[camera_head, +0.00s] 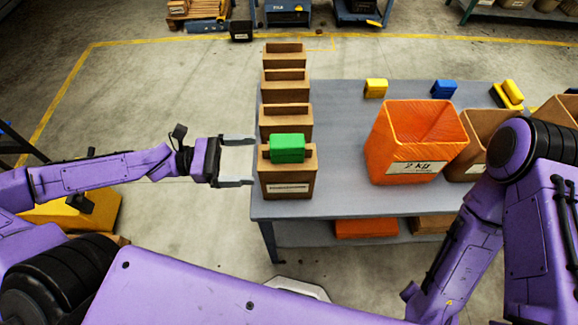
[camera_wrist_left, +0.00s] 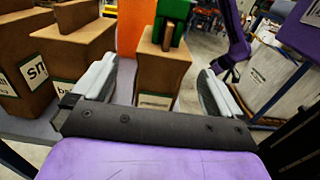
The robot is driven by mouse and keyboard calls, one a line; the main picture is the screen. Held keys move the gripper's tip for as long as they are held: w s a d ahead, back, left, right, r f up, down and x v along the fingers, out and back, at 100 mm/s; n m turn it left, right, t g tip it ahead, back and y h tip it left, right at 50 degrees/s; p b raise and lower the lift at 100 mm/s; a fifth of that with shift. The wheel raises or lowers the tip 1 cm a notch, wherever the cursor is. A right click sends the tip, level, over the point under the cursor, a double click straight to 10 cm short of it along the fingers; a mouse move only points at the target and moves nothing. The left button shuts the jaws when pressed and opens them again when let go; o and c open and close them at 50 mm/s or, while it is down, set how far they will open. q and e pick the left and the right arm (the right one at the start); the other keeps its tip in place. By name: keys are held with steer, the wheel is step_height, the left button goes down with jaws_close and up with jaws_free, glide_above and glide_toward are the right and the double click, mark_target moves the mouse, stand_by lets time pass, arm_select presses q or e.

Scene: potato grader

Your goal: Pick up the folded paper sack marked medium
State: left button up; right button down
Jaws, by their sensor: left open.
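No word "medium" can be read in either view. The nearest brown box (camera_head: 288,184) stands at the table's left front corner, with a green block (camera_head: 288,148) on its top. My left gripper (camera_head: 250,161) is open and empty just left of this box, its fingers pointing at it. In the left wrist view the brown box (camera_wrist_left: 158,75) shows between the two open fingers, its label too small to read. The green block (camera_wrist_left: 176,12) there has a brown piece on its near side. My right arm is at the right; its gripper is out of view.
Several brown boxes (camera_head: 286,121) stand in a row behind the nearest one. An orange bin (camera_head: 385,150) labelled 2 kg stands mid-table. Yellow (camera_head: 375,88) and blue (camera_head: 444,89) blocks sit at the back. Bare grey tabletop (camera_head: 340,130) lies between row and bin.

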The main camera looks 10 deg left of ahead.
mark_target(280, 160)
arm_select(q)
steer(key=b+x, duration=0.1)
steer(key=x, duration=0.1)
steer(key=b+x, duration=0.2)
steer(key=x, duration=0.1)
steer(key=f+b+x, duration=0.1)
steer(key=b+x, duration=0.1)
steer(key=shift+s+d+f, duration=0.1)
steer(key=shift+d, duration=0.35)
steer(key=shift+d+r, duration=0.25)
steer(key=shift+d, duration=0.15)
steer(key=shift+a, duration=0.1)
steer(key=shift+c, duration=1.2)
steer(key=c, duration=1.5)
steer(key=shift+r, duration=0.1)
jaws_close()
steer(key=shift+r, duration=0.15)
